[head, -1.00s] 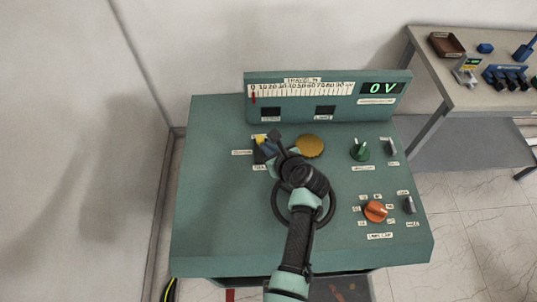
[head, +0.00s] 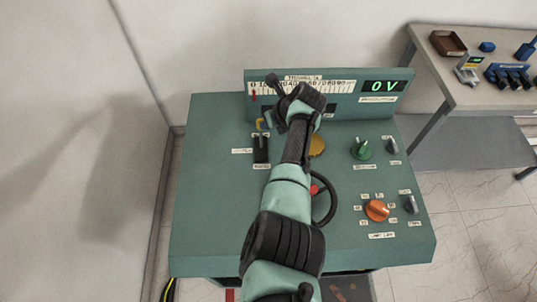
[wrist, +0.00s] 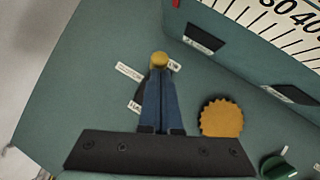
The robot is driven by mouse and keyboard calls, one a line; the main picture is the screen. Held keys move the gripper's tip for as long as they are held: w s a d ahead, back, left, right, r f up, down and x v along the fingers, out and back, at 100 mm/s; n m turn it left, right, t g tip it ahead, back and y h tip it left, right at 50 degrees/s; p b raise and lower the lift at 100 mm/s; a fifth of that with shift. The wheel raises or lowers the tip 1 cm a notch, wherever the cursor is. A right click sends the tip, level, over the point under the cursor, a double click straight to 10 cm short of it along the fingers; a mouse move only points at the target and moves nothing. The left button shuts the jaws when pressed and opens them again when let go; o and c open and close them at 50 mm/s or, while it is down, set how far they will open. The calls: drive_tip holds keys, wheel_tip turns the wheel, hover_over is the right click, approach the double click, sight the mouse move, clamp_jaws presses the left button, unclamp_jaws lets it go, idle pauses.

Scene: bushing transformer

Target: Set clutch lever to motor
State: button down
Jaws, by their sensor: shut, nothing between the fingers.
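The clutch lever has a yellow knob (head: 262,122) and a black base plate (head: 261,151) on the left of the green console. The knob stands at the far end of the plate, so the lever appears tilted toward the gauge panel. In the wrist view the knob (wrist: 160,59) shows just past the tips of my gripper (wrist: 159,73). Its blue fingers are together with nothing between them. They hide most of the lever, and I cannot tell whether they touch the knob. In the head view my arm hides most of the gripper.
A gold scalloped dial (wrist: 221,118) is right of the lever. A handwheel (head: 325,205) lies partly under my arm. Green (head: 361,148) and orange (head: 377,210) knobs are on the right. The gauge panel (head: 350,105) rises behind, its display reading 0 V.

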drive_tip(key=shift+w+r, duration=0.2)
idle(0.5)
drive_tip(key=w+p+v, duration=0.1)
drive_tip(key=p+v, duration=0.8)
drive_tip(key=shift+d+r, duration=0.3)
drive_tip(key=shift+r, duration=0.35)
